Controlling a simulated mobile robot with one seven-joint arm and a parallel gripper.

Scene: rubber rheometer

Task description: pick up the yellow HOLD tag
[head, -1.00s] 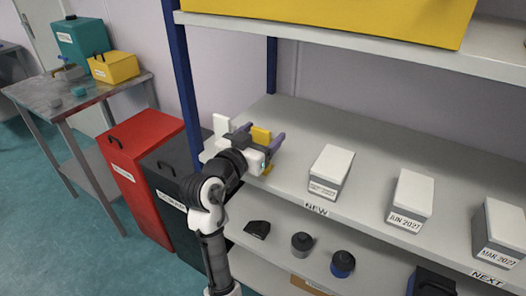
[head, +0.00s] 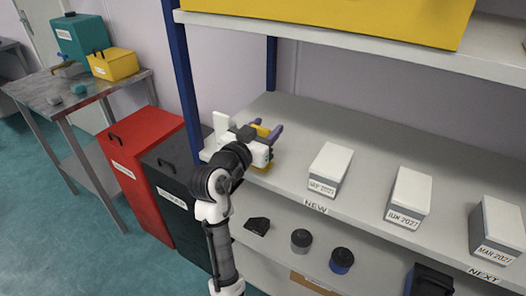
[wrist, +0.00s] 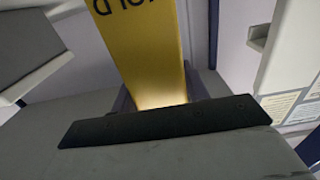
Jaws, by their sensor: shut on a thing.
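The yellow HOLD tag (head: 262,131) is at the left end of the middle shelf, between the fingers of my gripper (head: 266,128). In the wrist view the tag (wrist: 148,45) stands out ahead of the dark gripper bar, with part of its black lettering at the top edge. My gripper (wrist: 160,95) is shut on the tag. The fingers hide part of it, and I cannot tell whether its lower end touches the shelf.
The grey shelf (head: 375,150) holds several white-lidded boxes, the nearest (head: 330,168) to the right. A white upright piece (head: 221,122) and a blue post (head: 183,85) stand close left. A yellow bin (head: 340,15) is above. A small yellow patch (head: 260,168) shows below my gripper.

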